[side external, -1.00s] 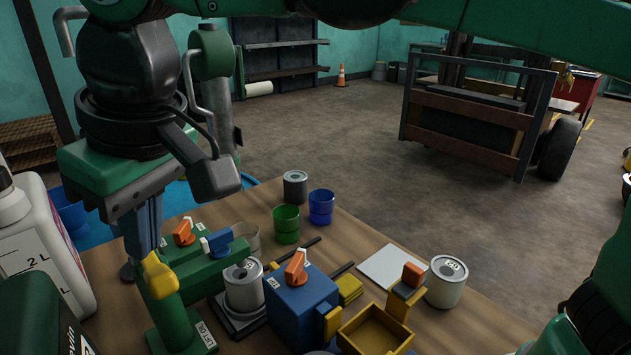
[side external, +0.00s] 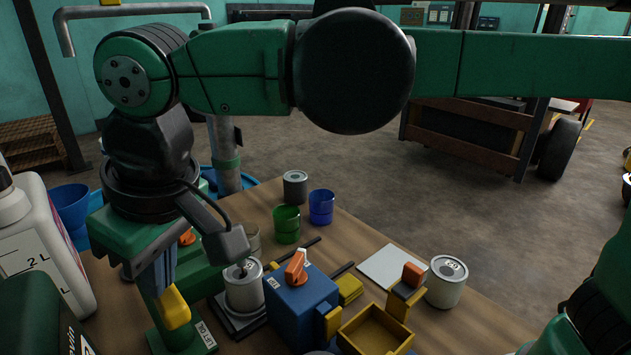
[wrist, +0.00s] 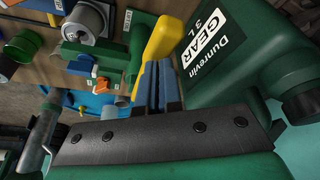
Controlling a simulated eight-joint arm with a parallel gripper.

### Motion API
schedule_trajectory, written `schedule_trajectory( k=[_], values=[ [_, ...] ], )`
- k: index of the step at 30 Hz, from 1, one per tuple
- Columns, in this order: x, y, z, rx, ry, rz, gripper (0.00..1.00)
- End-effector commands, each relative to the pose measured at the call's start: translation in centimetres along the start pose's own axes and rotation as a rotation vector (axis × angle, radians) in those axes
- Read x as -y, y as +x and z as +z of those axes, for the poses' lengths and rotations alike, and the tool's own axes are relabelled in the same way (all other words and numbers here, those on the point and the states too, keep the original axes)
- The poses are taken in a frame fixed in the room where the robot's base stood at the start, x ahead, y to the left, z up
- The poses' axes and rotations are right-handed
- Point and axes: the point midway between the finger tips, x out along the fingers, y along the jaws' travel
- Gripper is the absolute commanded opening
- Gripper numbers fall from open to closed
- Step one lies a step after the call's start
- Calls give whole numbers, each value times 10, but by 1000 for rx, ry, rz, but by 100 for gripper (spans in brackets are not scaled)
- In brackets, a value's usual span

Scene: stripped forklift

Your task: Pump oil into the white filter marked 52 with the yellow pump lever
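The yellow pump lever (side external: 174,308) rises from a green pump stand labelled LIFT OIL (side external: 185,335) at the lower left; it also shows in the wrist view (wrist: 166,40). My gripper (side external: 163,290) points down at the lever's upper end, its blue fingers close together and apparently touching it. In the wrist view the fingers (wrist: 158,65) are side by side, with the yellow knob just beyond their tips. A pale filter can (side external: 244,290) stands on a dark plate right of the pump, its top partly hidden by my wrist. Another white can (side external: 446,284) has a number I cannot read surely.
A blue box with an orange knob (side external: 300,298), a yellow tray (side external: 375,332), a white sheet (side external: 393,268), green (side external: 286,226) and blue (side external: 321,208) cups and a grey can (side external: 295,187) share the bench. A large white jug (side external: 38,240) stands close left.

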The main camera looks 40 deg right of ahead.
Motion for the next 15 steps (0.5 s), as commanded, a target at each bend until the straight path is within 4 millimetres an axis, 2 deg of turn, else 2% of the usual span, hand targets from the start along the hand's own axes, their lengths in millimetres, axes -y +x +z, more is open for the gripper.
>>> schedule_trajectory(
  k=[15],
  values=[
    [0, 23, 7, 0, 0, 1, 0]
  ],
)
